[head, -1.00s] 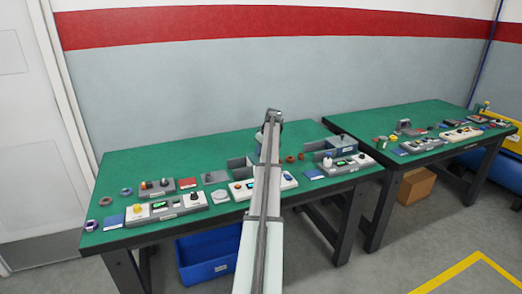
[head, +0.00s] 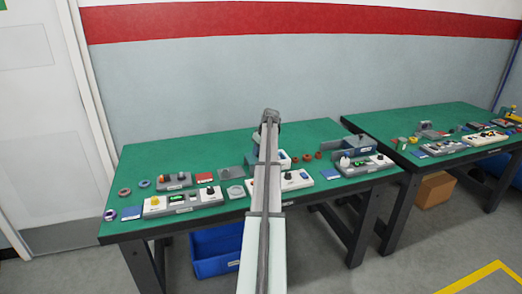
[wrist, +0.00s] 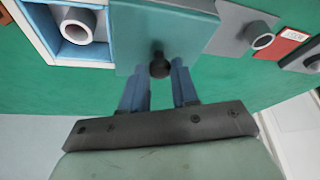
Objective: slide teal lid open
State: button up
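In the wrist view a flat teal lid (wrist: 190,30) carries a round black knob (wrist: 159,66). My gripper (wrist: 158,72) has two blue-grey fingers standing apart, with the knob between or just beyond their tips. I see no clear grip on it, and contact is uncertain. Left of the lid, a white-edged box (wrist: 38,30) with a blue inside shows an uncovered opening holding a grey tube (wrist: 76,26). The lid lies against or over the box's right side. In the head view my arm hides most of this spot and the fingers.
The green bench (head: 140,165) bears control panels (head: 183,202), a grey plate (head: 236,192) and several rings. In the wrist view a grey block (wrist: 238,30) with a round post stands close right of the lid, with a red plate (wrist: 285,42) beyond.

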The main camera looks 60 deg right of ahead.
jog(key=o, duration=0.4)
jog(key=v, duration=1.4)
jog(key=shift+w+f, duration=0.1)
